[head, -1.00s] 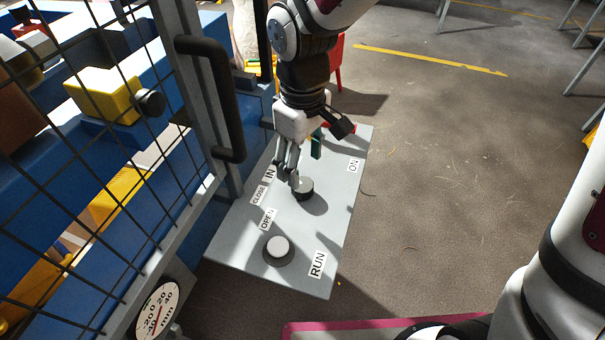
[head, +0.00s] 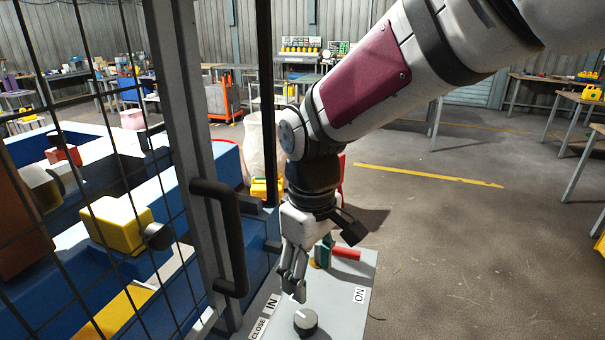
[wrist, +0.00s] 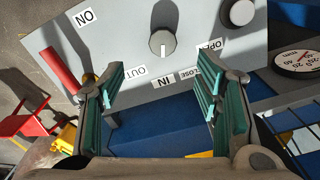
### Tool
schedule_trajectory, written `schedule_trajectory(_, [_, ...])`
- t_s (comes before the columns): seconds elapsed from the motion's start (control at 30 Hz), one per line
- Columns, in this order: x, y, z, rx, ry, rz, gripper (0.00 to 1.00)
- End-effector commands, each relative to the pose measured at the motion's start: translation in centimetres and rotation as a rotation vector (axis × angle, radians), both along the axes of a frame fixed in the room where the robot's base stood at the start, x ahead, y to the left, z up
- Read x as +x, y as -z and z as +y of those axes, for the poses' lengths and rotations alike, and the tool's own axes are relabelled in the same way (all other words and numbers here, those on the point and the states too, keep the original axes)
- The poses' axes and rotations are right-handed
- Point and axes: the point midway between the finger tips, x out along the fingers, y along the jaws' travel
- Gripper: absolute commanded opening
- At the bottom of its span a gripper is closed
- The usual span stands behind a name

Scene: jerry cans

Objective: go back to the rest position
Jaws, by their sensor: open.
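My gripper (head: 293,290) is over the near-left side of the grey control panel (head: 340,305) in the head view, fingers pointing down. In the wrist view, my gripper (wrist: 165,100) has its green-padded fingers spread apart with nothing between them. A dark knob (head: 305,322) with a white mark stands on the panel just right of the fingertips. In the wrist view the knob (wrist: 162,42) sits beyond the fingers, apart from them, its mark toward the "IN" label (wrist: 163,82).
A mesh gate with a black handle (head: 222,235) stands close left of my arm. Behind it is blue machinery with a yellow block (head: 115,222). A red lever (wrist: 60,68) and a white button (wrist: 238,12) are on the panel. The floor (head: 450,250) to the right is open.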

Motion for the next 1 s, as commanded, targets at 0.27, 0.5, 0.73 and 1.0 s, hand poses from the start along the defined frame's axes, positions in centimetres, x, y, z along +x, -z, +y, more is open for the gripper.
schedule_trajectory(0.27, [-3.3, -4.8, -7.1, -0.012, 0.251, -0.122, 0.58])
schedule_trajectory(0.5, [-8.3, -7.7, -13.1, 0.027, 0.519, -0.232, 0.58])
schedule_trajectory(0.73, [-13.2, -8.4, -16.6, 0.106, 0.738, -0.308, 0.58])
schedule_trajectory(1.0, [-15.4, -8.2, -17.8, 0.156, 0.838, -0.337, 0.58])
